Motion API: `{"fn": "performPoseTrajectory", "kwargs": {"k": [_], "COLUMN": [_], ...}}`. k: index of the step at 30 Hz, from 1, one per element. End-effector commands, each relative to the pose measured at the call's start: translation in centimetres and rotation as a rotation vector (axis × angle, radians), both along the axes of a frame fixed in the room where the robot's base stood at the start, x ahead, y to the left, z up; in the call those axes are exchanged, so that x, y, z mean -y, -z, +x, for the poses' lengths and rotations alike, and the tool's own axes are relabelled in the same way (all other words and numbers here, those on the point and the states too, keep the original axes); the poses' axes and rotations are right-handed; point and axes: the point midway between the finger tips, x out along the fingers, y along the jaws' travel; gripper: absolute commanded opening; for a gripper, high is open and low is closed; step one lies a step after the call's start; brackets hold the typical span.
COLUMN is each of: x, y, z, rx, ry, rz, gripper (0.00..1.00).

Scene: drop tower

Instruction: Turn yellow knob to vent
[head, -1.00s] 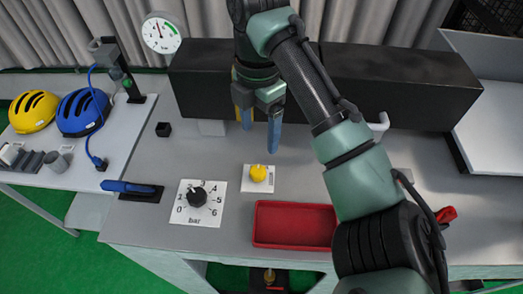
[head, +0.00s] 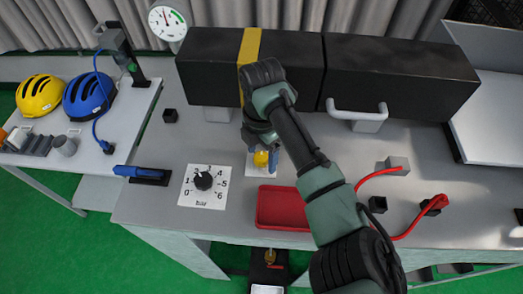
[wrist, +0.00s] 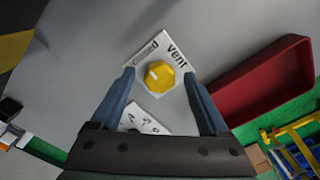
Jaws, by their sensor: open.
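The yellow knob (head: 261,158) sits on a small white plate on the grey bench. In the wrist view the knob (wrist: 160,77) shows a small white mark on its left part. The word "vent" (wrist: 176,53) is printed beside it, with a darker label (wrist: 146,48) to the left that is hard to read. My gripper (head: 262,154) is over the knob from above. In the wrist view its blue fingers (wrist: 159,79) are apart, one on each side of the knob, with visible gaps. The finger tips' height against the knob is unclear.
A red tray (head: 283,208) lies just in front of the knob, close to the right finger. A black dial (head: 203,180) on a bar scale is to the left. A long black box (head: 395,75) stands behind. A pressure gauge (head: 167,24) is at the back left.

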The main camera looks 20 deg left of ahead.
Motion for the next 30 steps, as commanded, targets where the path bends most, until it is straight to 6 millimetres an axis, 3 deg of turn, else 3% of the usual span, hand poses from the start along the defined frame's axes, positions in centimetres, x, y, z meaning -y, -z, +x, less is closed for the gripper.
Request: {"fn": "performPoseTrajectory", "kwargs": {"k": [3,16,30], "x": [-0.01,0.0,-0.03], "y": [-0.01,-0.07,-0.17], "z": [0.01,0.02,0.04], "rx": [0.0,0.0,0.001], "ry": [0.0,0.0,0.108], "rz": [0.0,0.0,0.003], "gripper": [0.75,0.0,0.0]}}
